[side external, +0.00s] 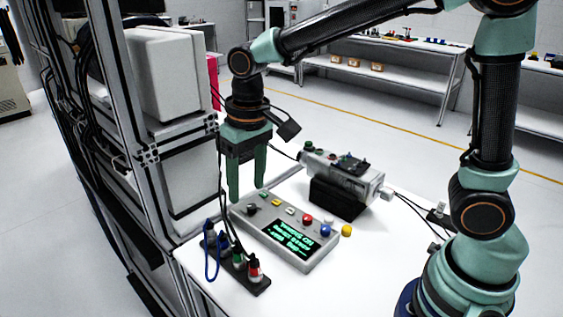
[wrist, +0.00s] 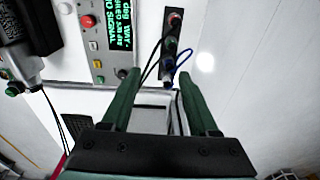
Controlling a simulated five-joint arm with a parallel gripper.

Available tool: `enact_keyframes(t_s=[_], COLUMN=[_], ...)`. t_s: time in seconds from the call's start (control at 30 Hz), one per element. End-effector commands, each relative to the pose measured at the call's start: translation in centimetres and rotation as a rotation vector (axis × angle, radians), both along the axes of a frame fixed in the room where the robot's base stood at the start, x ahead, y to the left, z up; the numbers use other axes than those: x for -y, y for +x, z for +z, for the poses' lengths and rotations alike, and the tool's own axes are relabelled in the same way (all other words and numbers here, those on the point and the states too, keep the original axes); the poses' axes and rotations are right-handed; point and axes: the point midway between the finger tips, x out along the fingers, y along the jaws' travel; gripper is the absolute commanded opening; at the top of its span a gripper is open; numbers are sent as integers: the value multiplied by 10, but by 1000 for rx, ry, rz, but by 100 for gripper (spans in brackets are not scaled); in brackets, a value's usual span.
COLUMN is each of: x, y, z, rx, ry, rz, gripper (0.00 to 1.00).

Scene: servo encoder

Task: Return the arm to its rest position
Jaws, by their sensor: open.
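My gripper (side external: 246,178) points down above the left end of the white table. Its two green fingers are apart with nothing between them, and it also shows in the wrist view (wrist: 158,92). In the side view it stands behind the far left end of the grey control box (side external: 280,231), seemingly clear of it. The box has several coloured buttons, a black knob and a screen with green text. The screen also shows in the wrist view (wrist: 120,25), where "NO SIGNAL" can be read.
A servo motor (side external: 343,172) lies in a black cradle (side external: 336,200) behind the box. A black strip of sockets (side external: 237,268) with cables is at the front left. A frame with a white cabinet (side external: 180,180) stands close left of my gripper. A yellow knob (side external: 346,230) sits right of the box.

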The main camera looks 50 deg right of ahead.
Motion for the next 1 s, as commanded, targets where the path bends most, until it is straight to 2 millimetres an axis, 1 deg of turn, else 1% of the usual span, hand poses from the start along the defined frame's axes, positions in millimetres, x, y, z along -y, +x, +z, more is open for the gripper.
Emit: enact_keyframes(t_s=[0.03,0.2,0.33,0.5,0.6,0.7,1.0], x=[14,53,79,108,119,125,129], y=[-5,-25,-43,-66,-77,-83,-86], z=[12,36,48,54,54,53,53], rx=[37,145,228,329,373,401,416], ry=[10,23,20,3,-10,-20,-26], rz=[-7,-7,-8,-8,-9,-7,-7], gripper=[61,61,61,61,61,61,61])
